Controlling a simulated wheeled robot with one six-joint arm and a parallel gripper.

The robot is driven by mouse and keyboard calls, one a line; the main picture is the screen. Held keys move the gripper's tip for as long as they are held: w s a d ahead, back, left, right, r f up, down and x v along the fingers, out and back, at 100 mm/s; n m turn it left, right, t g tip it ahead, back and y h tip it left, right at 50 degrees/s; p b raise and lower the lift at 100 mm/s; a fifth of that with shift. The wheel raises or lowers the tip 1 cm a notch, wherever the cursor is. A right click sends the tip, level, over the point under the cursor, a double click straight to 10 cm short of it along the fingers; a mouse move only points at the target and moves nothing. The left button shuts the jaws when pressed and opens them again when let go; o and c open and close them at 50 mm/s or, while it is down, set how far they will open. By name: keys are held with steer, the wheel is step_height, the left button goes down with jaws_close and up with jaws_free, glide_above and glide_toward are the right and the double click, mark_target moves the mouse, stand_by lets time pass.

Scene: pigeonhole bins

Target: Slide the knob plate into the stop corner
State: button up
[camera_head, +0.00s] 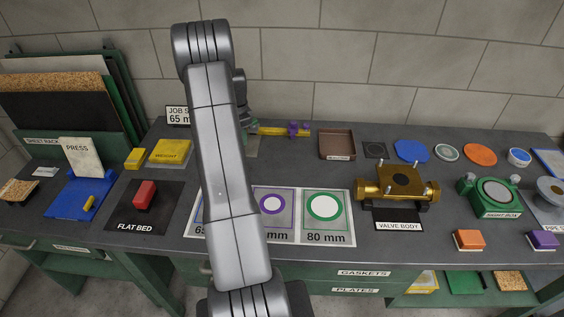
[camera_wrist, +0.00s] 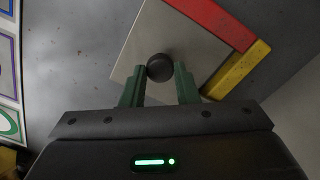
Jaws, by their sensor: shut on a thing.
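The knob plate (camera_wrist: 200,58) is a pale grey square with a round dark knob (camera_wrist: 160,67) on top. In the wrist view, my gripper (camera_wrist: 160,74) has its two green fingers on either side of the knob, shut on it. The stop corner is a red bar (camera_wrist: 215,22) and a yellow bar (camera_wrist: 237,71) meeting at the right. The plate's corner points into it, with its edges right beside both bars; I cannot tell whether they touch. In the head view my arm hides most of the plate and the corner.
A yellow bar with purple parts (camera_head: 293,129) lies right of my arm, with a brown tray (camera_head: 337,144) beyond it. The yellow weight (camera_head: 170,153) is to the left. A printed size sheet (camera_head: 325,238) lies in front. Bare bench shows left of the plate in the wrist view.

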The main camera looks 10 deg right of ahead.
steer(key=shift+w+d, duration=0.1)
steer(key=shift+w, duration=0.4)
steer(key=o, duration=1)
steer(key=shift+r+p, duration=1.75)
steer(key=shift+r, duration=1.3)
step_height(320, 180, up, 14)
steer(key=shift+f+b, duration=0.1)
steer(key=shift+b, duration=1)
